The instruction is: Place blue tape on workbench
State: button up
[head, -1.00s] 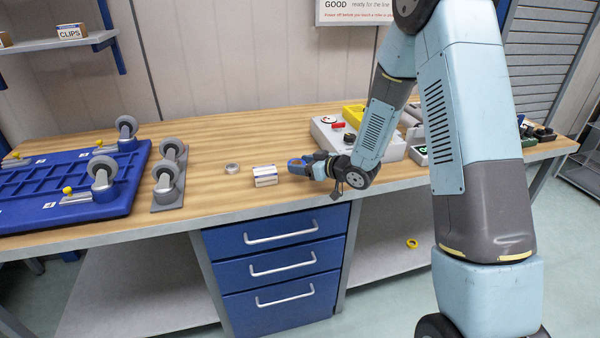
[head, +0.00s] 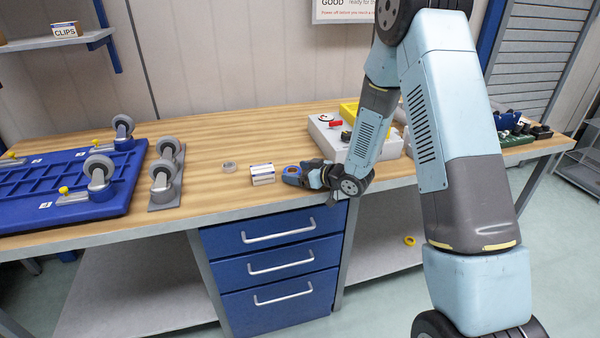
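My gripper (head: 303,174) is low over the front part of the wooden workbench (head: 240,199), pointing left. Its fingers appear shut on the roll's right side, though they are small and partly hidden by the wrist. The roll is at or very near the bench top; I cannot tell whether it touches.
The white box (head: 263,174) and a grey tape roll (head: 229,167) stand left of the gripper. Caster wheels (head: 163,180) and a blue tray (head: 60,188) are further left. A grey case (head: 327,137) is behind. A yellow roll (head: 409,241) lies below the bench.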

jog(key=shift+r, duration=0.1)
jog(key=shift+s+d+r, duration=0.1)
jog(key=shift+d, duration=0.1)
jog(key=v, duration=1.1)
jog(key=shift+s+d+r, duration=0.1)
jog(key=shift+d+r, duration=0.05)
jog(key=shift+d, duration=0.15)
jog(key=s+d+r+m+t+h, duration=0.1)
jog(key=s+d+r+m+h, duration=0.15)
jog(key=d+r+h, duration=0.55)
jog(key=s+d+r+m+h, duration=0.25)
jog(key=d+r, duration=0.35)
jog(key=r, duration=0.3)
jog(key=s+r+m+g, duration=0.2)
jog(key=s+r, duration=0.2)
jog(key=s, duration=0.8)
jog(key=s+r+m+g+h, duration=0.1)
jog(key=s+r+m+g, duration=0.1)
jog(key=s, duration=1)
notch_tip(320, 180, up, 2)
jog(key=shift+r+m, duration=0.1)
jog(key=shift+m, duration=0.7)
